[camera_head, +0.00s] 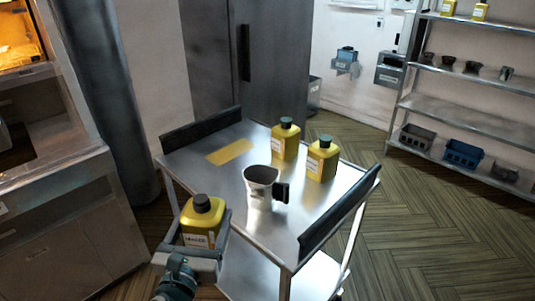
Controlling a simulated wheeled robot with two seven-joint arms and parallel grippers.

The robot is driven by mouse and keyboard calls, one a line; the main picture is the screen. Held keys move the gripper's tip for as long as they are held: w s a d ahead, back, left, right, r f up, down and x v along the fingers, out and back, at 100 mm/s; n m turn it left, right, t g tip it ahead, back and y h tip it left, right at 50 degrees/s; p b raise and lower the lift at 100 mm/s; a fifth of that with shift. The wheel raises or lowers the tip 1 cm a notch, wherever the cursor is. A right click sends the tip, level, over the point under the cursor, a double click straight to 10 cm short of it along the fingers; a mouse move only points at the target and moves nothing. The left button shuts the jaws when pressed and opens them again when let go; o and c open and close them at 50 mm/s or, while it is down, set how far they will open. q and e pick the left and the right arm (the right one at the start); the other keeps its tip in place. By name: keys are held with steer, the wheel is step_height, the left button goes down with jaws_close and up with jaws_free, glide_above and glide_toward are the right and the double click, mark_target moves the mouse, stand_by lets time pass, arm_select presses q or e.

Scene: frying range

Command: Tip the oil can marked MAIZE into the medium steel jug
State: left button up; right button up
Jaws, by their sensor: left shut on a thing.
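A yellow oil can (202,219) with a black cap is at the near left, upright; its white label appears to read MAIZE, though the print is small. My left gripper (199,250) is shut on this can, at the cart's near left edge. A steel jug (259,188) with a black handle stands upright on the steel cart top (215,182), to the right of and beyond the held can, apart from it. Its inside is mostly hidden. My right gripper is not in view.
Two more yellow cans, one with a green cap (286,141) and one beside it (322,160), stand behind the jug. A yellow patch (230,152) lies on the cart top. Dark raised rails (340,215) bound two cart sides. Shelves (465,110) stand at right.

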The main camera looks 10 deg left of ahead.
arm_select(q)
steer(key=shift+s, duration=0.3)
